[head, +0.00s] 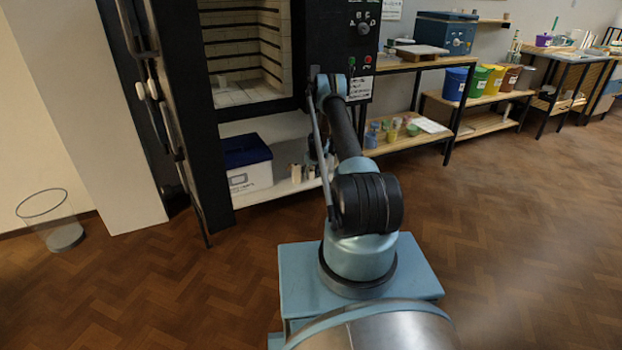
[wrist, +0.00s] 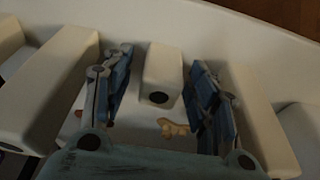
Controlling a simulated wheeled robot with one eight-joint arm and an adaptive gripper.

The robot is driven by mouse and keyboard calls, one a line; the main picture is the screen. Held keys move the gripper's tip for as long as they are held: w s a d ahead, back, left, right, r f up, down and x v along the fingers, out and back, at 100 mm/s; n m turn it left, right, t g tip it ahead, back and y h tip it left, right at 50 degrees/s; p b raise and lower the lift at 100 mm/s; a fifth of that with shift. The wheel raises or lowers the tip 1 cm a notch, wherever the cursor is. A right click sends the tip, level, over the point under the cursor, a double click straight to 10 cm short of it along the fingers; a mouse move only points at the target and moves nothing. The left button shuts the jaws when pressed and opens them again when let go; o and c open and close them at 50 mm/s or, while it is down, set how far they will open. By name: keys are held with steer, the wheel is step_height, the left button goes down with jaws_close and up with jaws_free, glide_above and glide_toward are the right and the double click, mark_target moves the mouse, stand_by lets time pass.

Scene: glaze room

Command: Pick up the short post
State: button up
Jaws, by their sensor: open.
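The short post (wrist: 163,65) is a pale block with a dark round hole in its near end. In the wrist view it stands between the two blue fingers of my gripper (wrist: 161,58), with a gap visible on each side. My gripper is open and holds nothing. A longer pale post (wrist: 52,80) is to the left of the fingers, and another pale post (wrist: 258,115) is close on the right. In the head view, small pale posts (head: 296,173) stand on the low shelf under the kiln, and my arm hides most of my gripper there.
A white box with a blue lid (head: 250,175) stands on the low white shelf (head: 262,196), left of the posts. The open kiln (head: 245,97) is above. A small tan piece (wrist: 172,127) lies between the fingers. Wooden shelving (head: 425,140) is to the right; the floor in front is clear.

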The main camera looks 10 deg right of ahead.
steer(key=shift+c, duration=0.3)
steer(key=c, duration=1.1)
